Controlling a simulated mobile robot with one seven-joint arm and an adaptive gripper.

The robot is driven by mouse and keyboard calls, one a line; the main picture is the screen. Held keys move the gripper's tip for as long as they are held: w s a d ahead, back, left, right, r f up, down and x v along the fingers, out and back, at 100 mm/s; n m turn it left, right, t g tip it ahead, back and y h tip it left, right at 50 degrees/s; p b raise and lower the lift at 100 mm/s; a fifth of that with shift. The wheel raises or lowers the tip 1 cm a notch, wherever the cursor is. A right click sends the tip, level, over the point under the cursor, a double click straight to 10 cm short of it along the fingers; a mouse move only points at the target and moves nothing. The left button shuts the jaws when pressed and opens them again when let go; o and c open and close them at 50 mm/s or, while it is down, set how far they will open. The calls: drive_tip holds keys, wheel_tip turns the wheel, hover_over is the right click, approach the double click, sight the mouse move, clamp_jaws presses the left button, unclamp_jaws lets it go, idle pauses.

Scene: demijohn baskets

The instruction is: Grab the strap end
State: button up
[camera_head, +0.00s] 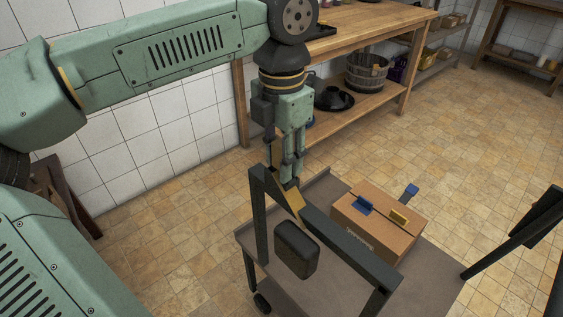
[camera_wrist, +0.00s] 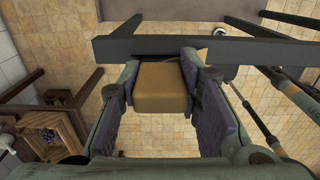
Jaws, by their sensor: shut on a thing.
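The yellow-tan strap (camera_head: 294,203) slants down from my gripper at the dark frame's top bar; its path beyond is hard to follow. My gripper (camera_head: 287,177) points down just above the corner of that frame. In the wrist view, the wide tan strap end (camera_wrist: 160,88) fills the space between the two purple-padded fingers of my gripper (camera_wrist: 160,100), which are shut on it. A dark bar crosses right beyond it. A dark, rounded block (camera_head: 297,249) shows below the bar in the head view; its link to the strap is unclear.
The dark frame (camera_head: 345,240) stands on a grey-brown cart top (camera_head: 432,279). A cardboard box (camera_head: 377,222) with blue and yellow pieces is behind the bar. A wooden workbench (camera_head: 350,22) stands at the back.

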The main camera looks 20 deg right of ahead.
drive_tip(key=shift+c, duration=0.9)
wheel_tip(320, 180, up, 10)
drive_tip(key=shift+r+b, duration=0.1)
drive_tip(key=shift+b, duration=0.45)
